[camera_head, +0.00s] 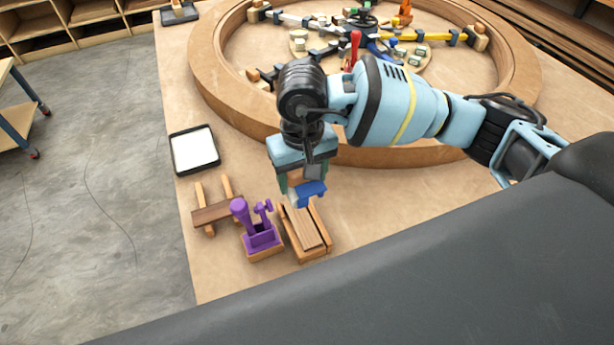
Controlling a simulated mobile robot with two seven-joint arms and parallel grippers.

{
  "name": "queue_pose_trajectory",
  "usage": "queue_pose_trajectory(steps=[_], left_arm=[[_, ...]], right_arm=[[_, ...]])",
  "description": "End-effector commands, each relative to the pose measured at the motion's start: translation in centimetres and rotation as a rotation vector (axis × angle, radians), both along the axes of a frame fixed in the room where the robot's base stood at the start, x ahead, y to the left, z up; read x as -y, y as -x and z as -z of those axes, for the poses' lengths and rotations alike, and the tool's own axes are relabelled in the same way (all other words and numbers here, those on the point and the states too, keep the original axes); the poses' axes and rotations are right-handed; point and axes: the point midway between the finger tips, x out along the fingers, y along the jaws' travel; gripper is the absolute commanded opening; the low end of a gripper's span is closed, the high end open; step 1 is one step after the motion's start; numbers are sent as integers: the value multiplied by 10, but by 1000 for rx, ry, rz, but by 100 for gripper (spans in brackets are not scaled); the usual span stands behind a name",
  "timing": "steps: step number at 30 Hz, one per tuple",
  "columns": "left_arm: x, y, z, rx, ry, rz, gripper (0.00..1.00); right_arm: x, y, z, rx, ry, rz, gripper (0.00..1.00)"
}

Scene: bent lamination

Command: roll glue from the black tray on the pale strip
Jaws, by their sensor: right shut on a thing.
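The black tray (194,149) lies flat near the table's left edge, with white glue filling its bottom. My right gripper (302,184) points down, shut on a blue tool (311,193); the tool's lower end is partly hidden, so I cannot tell its full shape. It is above the far end of a wooden holder (323,217) with long wooden strips (303,228) in it. A darker brown strip (217,212) lies across two pale wooden rests (201,195). I cannot tell for sure which piece is the pale strip. My left gripper is out of view.
Bare tabletop lies between the tray and the ring. Shelves stand at the far left.

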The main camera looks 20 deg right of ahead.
Motion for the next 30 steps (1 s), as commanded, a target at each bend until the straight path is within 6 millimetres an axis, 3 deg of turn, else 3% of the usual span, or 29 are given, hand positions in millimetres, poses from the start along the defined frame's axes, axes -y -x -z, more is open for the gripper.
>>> queue_pose_trajectory(steps=[8, 22, 30], left_arm=[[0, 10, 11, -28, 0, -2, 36], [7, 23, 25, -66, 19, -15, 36], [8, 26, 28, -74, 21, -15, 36]], right_arm=[[0, 1, 11, -9, 0, 0, 44], [1, 1, 58, -11, 0, 0, 44], [1, 1, 64, -4, 0, 0, 44]])
